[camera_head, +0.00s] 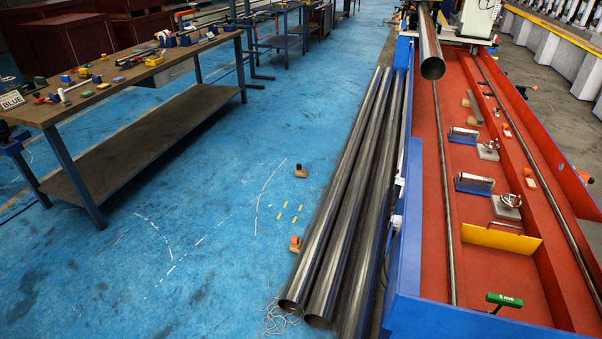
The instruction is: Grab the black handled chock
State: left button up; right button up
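A small block with a dark, black-looking top (300,170) and a tan base sits on the blue floor, left of the long metal tubes. It looks like the black handled chock, but it is small in view. A second small block with an orange top (295,244) sits nearer, close beside the tubes. Neither of my grippers shows in the head view.
Several long steel tubes (345,210) lie on the floor along the blue side of a red machine bed (480,225). A cluttered workbench (140,70) stands at the left. Loose wire (278,318) lies by the near tube ends. The blue floor (190,240) between is mostly clear.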

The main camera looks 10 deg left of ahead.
aim_at(300, 171)
jog(key=i+j, duration=0.1)
jog(key=j, duration=0.15)
jog(key=i+j+u, duration=0.1)
jog(key=j, duration=0.2)
jog(key=i+j+u, duration=1.15)
jog(key=i+z, duration=0.25)
jog(key=i, duration=0.3)
jog(key=i+j+z, duration=0.2)
jog(key=i, duration=0.35)
jog(key=i+j+z, duration=0.25)
jog(key=i, duration=0.3)
jog(key=i+l+z, duration=0.15)
jog(key=i+z, duration=0.25)
jog(key=i, duration=0.2)
jog(key=i+z, duration=0.4)
jog(key=i, duration=0.2)
jog(key=i+j+z, duration=0.35)
jog(key=i, duration=0.25)
